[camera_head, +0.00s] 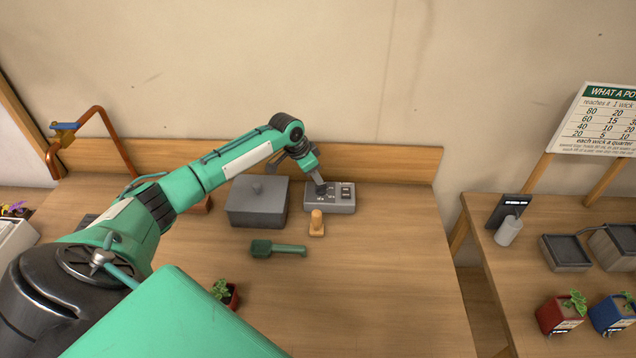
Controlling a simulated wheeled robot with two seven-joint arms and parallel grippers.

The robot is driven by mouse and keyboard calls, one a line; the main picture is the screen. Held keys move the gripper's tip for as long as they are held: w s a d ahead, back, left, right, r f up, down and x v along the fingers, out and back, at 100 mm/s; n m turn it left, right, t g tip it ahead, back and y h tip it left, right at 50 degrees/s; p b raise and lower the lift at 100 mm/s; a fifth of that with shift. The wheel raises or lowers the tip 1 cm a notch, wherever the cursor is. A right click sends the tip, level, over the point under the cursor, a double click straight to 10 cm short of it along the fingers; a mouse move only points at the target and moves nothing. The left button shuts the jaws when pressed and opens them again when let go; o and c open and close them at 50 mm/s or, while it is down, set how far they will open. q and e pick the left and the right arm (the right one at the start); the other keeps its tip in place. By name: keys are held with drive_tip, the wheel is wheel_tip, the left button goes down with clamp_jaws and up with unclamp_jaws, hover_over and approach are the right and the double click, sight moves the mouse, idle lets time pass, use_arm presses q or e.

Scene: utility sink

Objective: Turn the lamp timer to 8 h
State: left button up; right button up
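The lamp timer looks to be the small grey box (343,205) at the back of the wooden table, with dark controls and small markings on top. The markings are too small to read. My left gripper (321,188) reaches down from the left to the left part of the box's top, at or just above a dark control there. Its fingertips cover that control, so its setting is hidden. I cannot tell whether the fingers are shut on it. My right gripper is not in view.
A grey lidded box (257,204) stands just left of the timer. A wooden peg-like tool (317,224) and a green scoop (279,249) lie in front. A potted plant (226,294) is nearer. The table's right front is clear. A second table (535,262) holds pots and trays.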

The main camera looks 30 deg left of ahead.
use_arm(q)
drive_tip(key=b+v, duration=0.2)
drive_tip(key=v, duration=0.7)
drive_tip(key=shift+f, duration=0.15)
